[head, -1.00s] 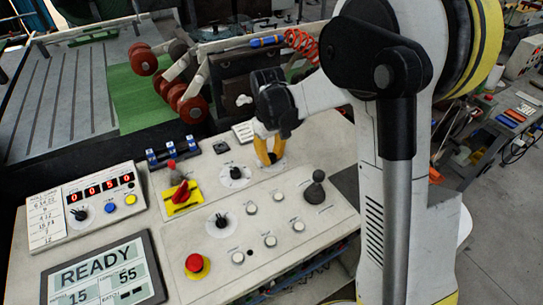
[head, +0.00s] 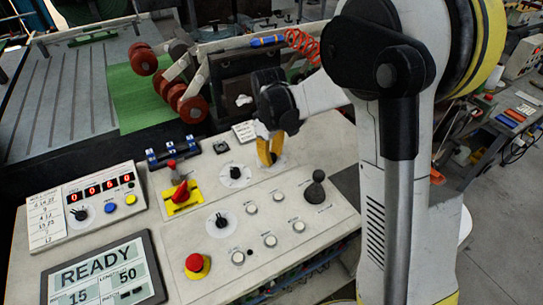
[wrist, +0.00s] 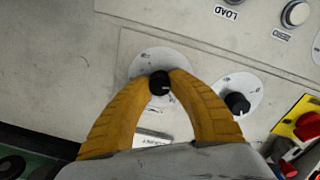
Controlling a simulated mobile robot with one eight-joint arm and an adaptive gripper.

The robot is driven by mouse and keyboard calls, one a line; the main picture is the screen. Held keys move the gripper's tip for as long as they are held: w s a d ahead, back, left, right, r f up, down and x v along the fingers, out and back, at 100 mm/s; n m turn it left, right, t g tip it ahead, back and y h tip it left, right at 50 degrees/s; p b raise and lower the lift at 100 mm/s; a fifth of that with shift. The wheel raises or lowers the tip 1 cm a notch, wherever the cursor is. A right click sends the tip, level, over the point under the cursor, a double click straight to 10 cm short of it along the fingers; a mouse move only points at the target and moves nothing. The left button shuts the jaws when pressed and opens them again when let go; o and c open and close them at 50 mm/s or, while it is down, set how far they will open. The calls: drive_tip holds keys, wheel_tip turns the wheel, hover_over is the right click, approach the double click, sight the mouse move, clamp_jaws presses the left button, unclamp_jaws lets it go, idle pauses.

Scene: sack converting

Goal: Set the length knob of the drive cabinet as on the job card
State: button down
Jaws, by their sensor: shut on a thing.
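My gripper (wrist: 162,78) is shut on a black knob (wrist: 160,84) with a white pointer line, on a round white dial (wrist: 150,60) in the wrist view. The yellow fingers sit on either side of it. In the head view my gripper (head: 269,157) reaches down onto the back right of the drive cabinet's sloped panel (head: 200,240), hiding most of that knob. The screen (head: 102,274) reads READY, with 15 at left and 50 under a small label that looks like LENGTH. The job card (head: 45,219) at far left has handwritten lines too small to read surely.
A second black knob (wrist: 238,103) stands close to the right finger in the wrist view. A red switch on a yellow plate (head: 181,195), a red stop button (head: 196,264), several white buttons and a black joystick (head: 316,190) stand up from the panel.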

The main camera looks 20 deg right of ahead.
drive_tip(key=c, duration=1.2)
unclamp_jaws()
drive_tip(key=shift+o, duration=0.2)
wheel_tip(320, 180, up, 12)
drive_tip(key=shift+s+a, duration=0.2)
drive_tip(key=s+m+t+b, duration=0.1)
drive_tip(key=s+m+t, duration=0.6)
drive_tip(key=s, duration=1.3)
drive_tip(key=shift+s+d+r, duration=0.2)
drive_tip(key=shift+s+r, duration=0.05)
drive_tip(key=shift+r, duration=0.15)
